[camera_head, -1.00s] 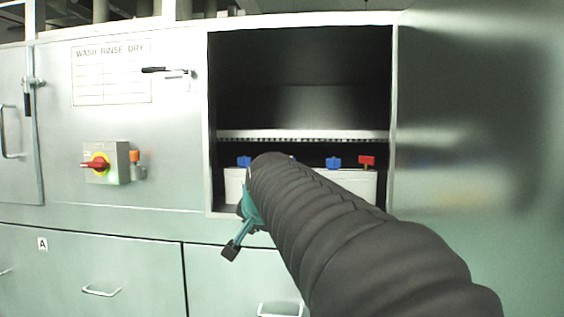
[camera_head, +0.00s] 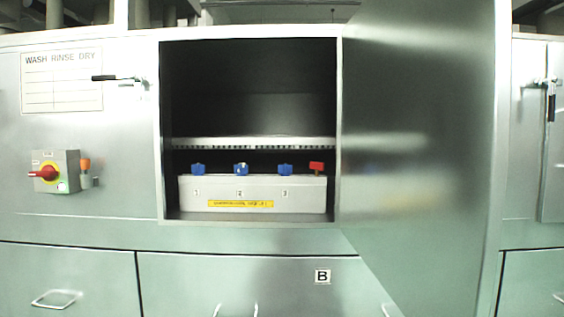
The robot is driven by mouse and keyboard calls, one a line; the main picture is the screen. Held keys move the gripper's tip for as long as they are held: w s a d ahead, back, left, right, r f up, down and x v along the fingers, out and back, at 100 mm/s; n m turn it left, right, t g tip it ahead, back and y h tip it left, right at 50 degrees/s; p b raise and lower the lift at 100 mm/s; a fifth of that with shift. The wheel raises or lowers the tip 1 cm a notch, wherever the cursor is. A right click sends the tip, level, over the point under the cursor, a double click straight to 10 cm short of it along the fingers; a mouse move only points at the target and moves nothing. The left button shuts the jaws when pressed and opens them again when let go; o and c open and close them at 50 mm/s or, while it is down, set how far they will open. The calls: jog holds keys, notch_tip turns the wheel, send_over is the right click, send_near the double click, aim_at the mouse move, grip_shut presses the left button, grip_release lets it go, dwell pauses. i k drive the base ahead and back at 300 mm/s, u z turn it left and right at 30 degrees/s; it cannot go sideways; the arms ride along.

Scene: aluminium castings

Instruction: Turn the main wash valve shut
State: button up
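Inside an open cabinet, a pale grey manifold box (camera_head: 250,202) carries three blue valve handles: one above number 1 (camera_head: 198,169), one above number 2 (camera_head: 241,169) and one above number 3 (camera_head: 285,169). A red valve handle (camera_head: 316,167) stands at the box's right end with no number under it. A yellow label (camera_head: 240,204) on the front is too small to read, so I cannot confirm which handle is the main wash valve. My gripper and arm are out of view.
The cabinet door (camera_head: 420,150) stands open on the right. A perforated shelf edge (camera_head: 250,143) runs above the handles. Left of the opening are a red rotary switch (camera_head: 45,173) on a grey box, an orange-topped fitting (camera_head: 86,165) and a black-handled latch (camera_head: 105,78). Drawers lie below.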

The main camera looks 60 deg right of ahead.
aim_at(317, 167)
jog(key=u, duration=0.05)
jog(key=i, duration=1.7)
jog(key=z, duration=2.8)
